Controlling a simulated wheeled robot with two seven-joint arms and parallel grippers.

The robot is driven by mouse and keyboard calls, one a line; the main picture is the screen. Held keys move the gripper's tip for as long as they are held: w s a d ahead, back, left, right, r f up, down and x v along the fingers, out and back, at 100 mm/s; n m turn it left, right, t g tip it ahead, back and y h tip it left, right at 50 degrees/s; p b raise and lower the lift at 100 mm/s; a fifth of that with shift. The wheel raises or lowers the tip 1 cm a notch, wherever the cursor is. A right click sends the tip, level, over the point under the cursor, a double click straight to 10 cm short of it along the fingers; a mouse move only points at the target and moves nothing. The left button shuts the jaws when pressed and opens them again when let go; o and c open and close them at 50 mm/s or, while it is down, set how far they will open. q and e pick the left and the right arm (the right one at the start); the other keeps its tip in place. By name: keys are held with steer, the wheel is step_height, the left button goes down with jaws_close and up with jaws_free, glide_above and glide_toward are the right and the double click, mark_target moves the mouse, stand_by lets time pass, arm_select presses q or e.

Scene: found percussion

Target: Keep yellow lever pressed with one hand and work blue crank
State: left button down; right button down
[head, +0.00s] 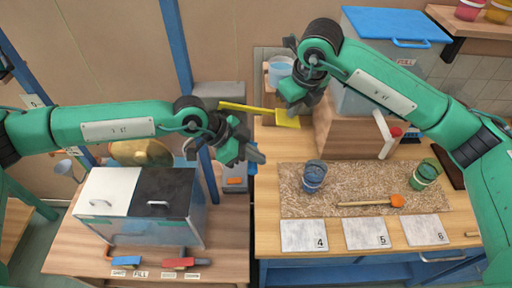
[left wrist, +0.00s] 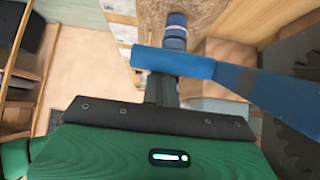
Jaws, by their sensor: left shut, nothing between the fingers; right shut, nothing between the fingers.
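The yellow lever (head: 250,107) reaches right to a flat yellow paddle at the middle of the head view. My right gripper (head: 297,106) is shut at the paddle, its fingertips against or just above it; I cannot tell which. A blue crank shows in the left wrist view, with a round handle (left wrist: 172,62) and a flat arm (left wrist: 265,95) running right. The handle crosses in front of my left gripper's fingers (left wrist: 162,90), partly hiding them. In the head view my left gripper (head: 254,155) is shut and empty, and the crank is not clearly visible there. Contact with the handle is unclear.
A box with white and black lids (head: 118,190) stands on the left table. The right table holds a blue cup (head: 314,175), a green cup (head: 425,172), an orange-headed mallet (head: 370,203) and numbered tiles (head: 365,233). A dark toothed wheel (left wrist: 295,145) shows in the left wrist view.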

arm_select(q)
steer(key=shift+a+f+y, duration=0.15)
steer(key=shift+f+y, duration=0.45)
steer(key=shift+y, duration=0.15)
steer(key=shift+a+f+y, duration=0.15)
steer(key=shift+f+y, duration=0.45)
steer(key=shift+y, duration=0.15)
steer(key=shift+a+f+y, duration=0.3)
steer(key=shift+f+y, duration=0.2)
steer(key=shift+y, duration=0.2)
steer(key=shift+a+f+y, duration=0.45)
steer(key=shift+f+y, duration=0.2)
steer(key=shift+y, duration=0.35)
steer(key=shift+a+f+y, duration=0.25)
steer(key=shift+y, duration=0.35)
steer(key=shift+a+f+y, duration=0.2)
steer(key=shift+y, duration=0.4)
steer(key=shift+a+f, duration=0.25)
steer(key=shift+a, duration=0.2)
stand_by(2.0)
